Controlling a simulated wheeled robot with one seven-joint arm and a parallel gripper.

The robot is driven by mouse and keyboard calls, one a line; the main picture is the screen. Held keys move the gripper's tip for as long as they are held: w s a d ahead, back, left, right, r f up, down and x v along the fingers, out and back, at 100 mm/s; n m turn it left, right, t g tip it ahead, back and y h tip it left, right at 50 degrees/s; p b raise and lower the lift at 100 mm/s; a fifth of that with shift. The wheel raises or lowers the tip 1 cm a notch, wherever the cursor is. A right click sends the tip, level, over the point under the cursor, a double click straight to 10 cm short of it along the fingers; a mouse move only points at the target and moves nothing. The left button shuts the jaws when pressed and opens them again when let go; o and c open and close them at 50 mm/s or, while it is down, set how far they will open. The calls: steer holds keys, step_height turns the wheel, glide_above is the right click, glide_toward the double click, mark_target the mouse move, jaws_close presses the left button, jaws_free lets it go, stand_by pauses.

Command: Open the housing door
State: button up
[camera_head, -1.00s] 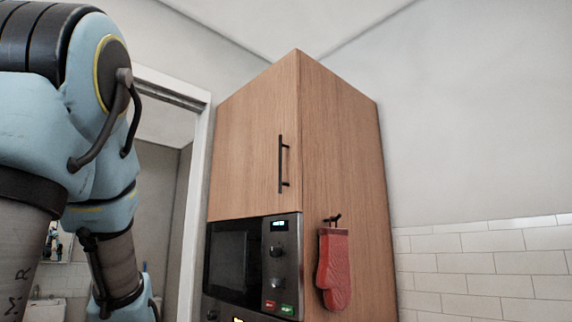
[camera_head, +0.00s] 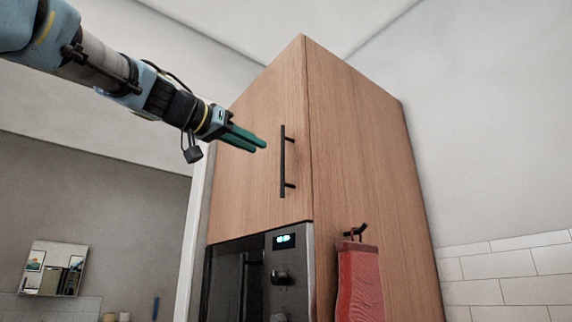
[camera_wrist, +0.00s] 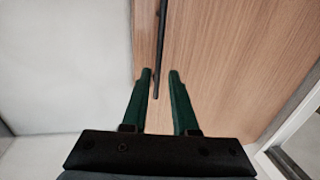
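The housing door (camera_head: 243,183) is the wooden front of a tall cabinet, above the microwave, and it is closed. A black vertical bar handle (camera_head: 283,162) is fixed near its right edge. My gripper (camera_head: 262,147) is raised in front of the door, with its green fingers pointing at the handle from the left.
A microwave (camera_head: 262,275) sits below the door. A red oven mitt (camera_head: 359,285) hangs from a hook on the cabinet's right side. A white-framed opening (camera_head: 193,240) is left of the cabinet, and a tiled wall (camera_head: 510,275) is on the right.

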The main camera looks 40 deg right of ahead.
steer(key=p, duration=0.5)
glide_above(283, 182)
steer(key=shift+w+d, duration=0.15)
steer(key=shift+w, duration=0.1)
jaws_close()
stand_by(1.1)
